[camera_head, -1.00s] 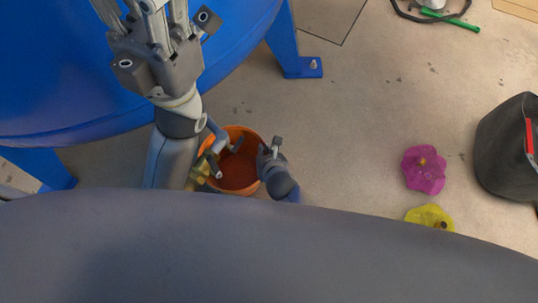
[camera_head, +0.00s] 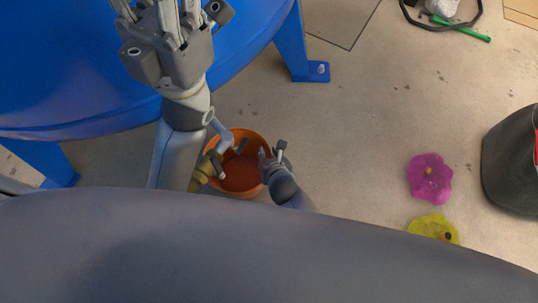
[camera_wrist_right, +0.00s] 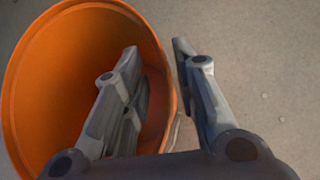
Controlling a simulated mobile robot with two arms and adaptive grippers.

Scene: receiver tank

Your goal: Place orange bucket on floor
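The orange bucket (camera_head: 241,182) is below the blue tank's edge in the head view; whether its base touches the floor is hidden. My right gripper (camera_head: 270,153) is at its right rim. In the right wrist view the bucket (camera_wrist_right: 50,70) fills the left side. There the right gripper (camera_wrist_right: 157,50) straddles the rim, one finger inside and one outside, with a visible gap between them. My left gripper (camera_head: 160,12) is high at the upper left in the head view, in front of the tank and away from the bucket. Its fingertips are cut off by the frame.
The blue tank (camera_head: 70,70) has a leg (camera_head: 292,45) on the floor (camera_head: 360,120). A brass fitting (camera_head: 205,172) is at the bucket's left. A magenta flower-shaped thing (camera_head: 429,178), a yellow one (camera_head: 432,227) and a dark bag (camera_head: 512,165) lie to the right. Floor between is clear.

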